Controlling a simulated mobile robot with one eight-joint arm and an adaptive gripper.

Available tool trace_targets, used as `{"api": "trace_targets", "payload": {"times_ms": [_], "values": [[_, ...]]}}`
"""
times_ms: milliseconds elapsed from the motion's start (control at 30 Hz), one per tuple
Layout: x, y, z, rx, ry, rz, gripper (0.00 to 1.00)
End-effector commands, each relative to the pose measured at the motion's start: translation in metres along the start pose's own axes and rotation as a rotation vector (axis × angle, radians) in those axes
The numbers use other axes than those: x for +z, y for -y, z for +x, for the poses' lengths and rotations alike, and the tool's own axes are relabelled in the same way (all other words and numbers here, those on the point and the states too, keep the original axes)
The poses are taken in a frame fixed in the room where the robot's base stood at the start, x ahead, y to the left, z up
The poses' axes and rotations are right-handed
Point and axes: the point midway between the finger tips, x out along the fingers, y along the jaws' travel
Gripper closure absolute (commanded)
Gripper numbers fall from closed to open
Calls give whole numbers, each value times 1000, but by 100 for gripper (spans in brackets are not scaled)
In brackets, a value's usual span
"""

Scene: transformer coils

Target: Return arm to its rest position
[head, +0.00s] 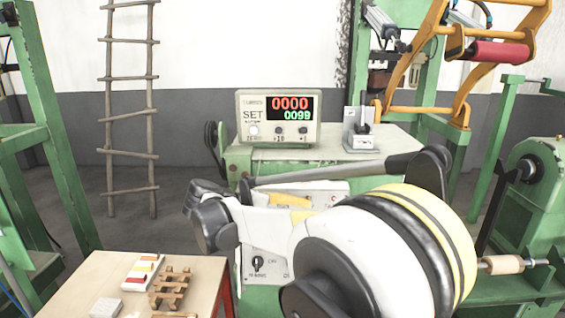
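My arm fills the lower middle and right of the head view. A large white, black and yellow joint is closest to the camera. A white link runs left from it to a dark grey joint, and a dark bar runs right behind it to a black part. The arm looks folded in front of the green machine (408,140). I cannot make out any gripper fingers, so whether the gripper is open or holds anything does not show.
A counter box (247,122) reading 0000 and 0099 stands on the machine, beside a small grey fixture (361,132). A wooden table (75,288) with small parts is at lower left. A ladder (130,110) leans on the wall. Green frames stand on both sides.

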Motion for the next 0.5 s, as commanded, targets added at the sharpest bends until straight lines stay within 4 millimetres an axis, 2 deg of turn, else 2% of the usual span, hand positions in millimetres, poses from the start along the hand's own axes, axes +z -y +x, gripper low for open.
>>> {"api": "trace_targets", "payload": {"times_ms": [33, 100, 233, 367, 500], "values": [[22, -8, 16, -56, -21, 18, 41], [49, -12, 34, -138, -63, 52, 41], [101, -8, 59, -290, -139, 137, 41], [152, 8, 73, -436, -214, 253, 41], [203, 38, 78, -583, -292, 409, 41]]}}
